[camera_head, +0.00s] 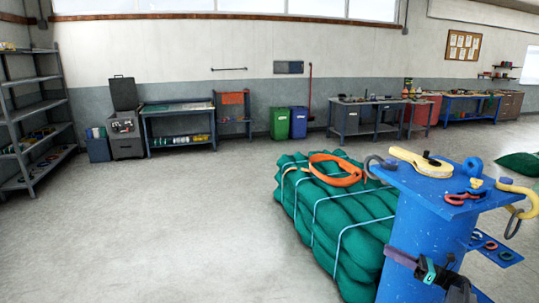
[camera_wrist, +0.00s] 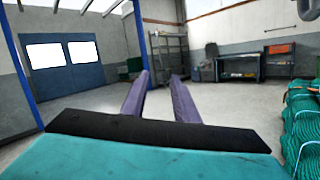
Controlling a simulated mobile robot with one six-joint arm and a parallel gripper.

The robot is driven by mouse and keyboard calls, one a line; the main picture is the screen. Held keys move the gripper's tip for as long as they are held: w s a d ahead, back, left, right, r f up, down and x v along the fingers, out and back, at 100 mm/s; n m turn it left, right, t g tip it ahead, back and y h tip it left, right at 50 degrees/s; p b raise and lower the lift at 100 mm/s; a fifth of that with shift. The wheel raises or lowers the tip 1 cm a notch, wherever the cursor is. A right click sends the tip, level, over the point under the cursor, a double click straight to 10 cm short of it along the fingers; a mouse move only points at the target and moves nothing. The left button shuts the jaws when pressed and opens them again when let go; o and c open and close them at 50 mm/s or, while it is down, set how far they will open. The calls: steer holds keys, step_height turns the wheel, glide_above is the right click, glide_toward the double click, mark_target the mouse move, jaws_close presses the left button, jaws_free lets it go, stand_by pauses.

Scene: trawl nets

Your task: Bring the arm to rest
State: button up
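My gripper (camera_wrist: 159,78) shows in the wrist view with two purple fingers pointing forward.
A green net bundle (camera_head: 318,215) with an orange strap (camera_head: 338,171) lies beside the stand. Shelves (camera_head: 35,120) and benches (camera_head: 180,124) line the walls. The floor at left is clear.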

steer(key=w+a+f+m+t+h+b, duration=0.1)
steer(key=w+a+f+m+t+h, duration=0.25)
steer(key=a+f+m, duration=0.55)
steer(key=w+a+f+m+t+h+b, duration=0.2)
steer(key=w+a+f, duration=0.35)
steer(key=a, duration=0.75)
steer(key=s+a+f+m+g+h+b, duration=0.1)
steer(key=s+a+f+m+h, duration=0.2)
steer(key=f, duration=0.4)
steer(key=s+a+f+m+g+h, duration=0.1)
steer(key=a+f+m+h, duration=0.2)
steer(key=f+m, duration=0.35)
steer(key=s+a+f+m+g+h+b, duration=0.1)
steer(key=s+a+f+m+h, duration=0.2)
steer(key=f, duration=0.4)
steer(key=s+f+m+g+h+b, duration=0.1)
steer(key=s+f+m+g+h, duration=0.1)
steer(key=s+f+m+g, duration=0.55)
steer(key=s+f+m+g+h, duration=0.25)
steer(key=s+f, duration=0.65)
steer(key=s, duration=0.5)
steer(key=s+a+r+m+g+y, duration=0.1)
steer(key=s+m+g, duration=0.4)
steer(key=s, duration=0.8)
steer(key=s+a+r+m+g+y, duration=0.1)
steer(key=s+m+g, duration=0.4)
steer(key=s, duration=0.8)
steer(key=shift+a+r, duration=0.45)
steer(key=shift+a, duration=0.15)
